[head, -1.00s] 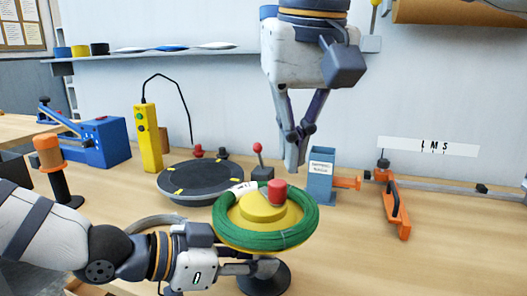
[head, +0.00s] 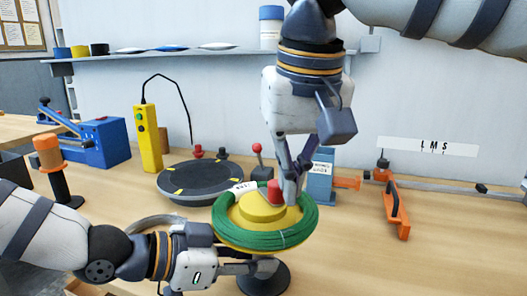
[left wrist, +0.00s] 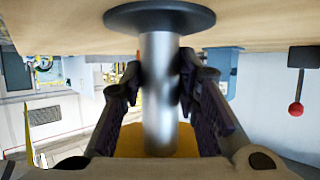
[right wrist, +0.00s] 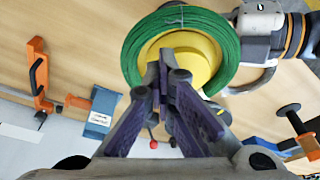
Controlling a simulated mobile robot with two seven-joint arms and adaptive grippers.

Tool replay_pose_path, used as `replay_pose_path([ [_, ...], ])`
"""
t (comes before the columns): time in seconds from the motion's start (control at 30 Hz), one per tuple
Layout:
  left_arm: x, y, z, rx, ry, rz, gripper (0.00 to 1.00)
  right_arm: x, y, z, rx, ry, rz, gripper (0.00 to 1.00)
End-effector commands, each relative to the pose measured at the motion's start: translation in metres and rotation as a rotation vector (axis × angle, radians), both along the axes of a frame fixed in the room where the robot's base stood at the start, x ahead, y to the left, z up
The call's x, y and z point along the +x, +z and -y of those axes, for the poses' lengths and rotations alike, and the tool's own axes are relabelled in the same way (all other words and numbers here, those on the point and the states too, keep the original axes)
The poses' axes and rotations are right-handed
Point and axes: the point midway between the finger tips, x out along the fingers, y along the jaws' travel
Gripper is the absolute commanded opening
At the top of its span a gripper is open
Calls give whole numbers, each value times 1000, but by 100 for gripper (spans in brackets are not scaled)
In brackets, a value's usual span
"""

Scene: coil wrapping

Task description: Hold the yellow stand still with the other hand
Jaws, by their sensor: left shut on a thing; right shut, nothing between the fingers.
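The yellow stand (head: 246,213) has a round yellow top with a red knob (head: 274,190), a metal post (left wrist: 158,100) and a round black base (head: 264,279). A green coil (head: 300,225) with a white label lies around its top. My left gripper (head: 262,267) is shut on the post below the top; the left wrist view shows the post between its fingers. My right gripper (head: 292,198) points down with its fingers together, empty, right beside the red knob. In the right wrist view its fingertips (right wrist: 164,68) overlap the yellow top (right wrist: 190,45) and hide the knob; whether they touch is unclear.
A black turntable (head: 200,180) and a yellow control box (head: 148,138) stand behind and left. A blue block (head: 320,185) and an orange clamp (head: 396,208) are to the right. An orange-topped post (head: 50,155) is at left. The table's front right is clear.

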Motion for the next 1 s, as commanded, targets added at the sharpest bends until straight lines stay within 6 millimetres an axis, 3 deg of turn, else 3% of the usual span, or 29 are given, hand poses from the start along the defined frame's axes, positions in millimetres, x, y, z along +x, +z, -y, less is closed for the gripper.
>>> replay_pose_path([
  [1.0,-1,0,2,-4,-4,0,0,-5,-5,-23,-4,4,-9,0],
])
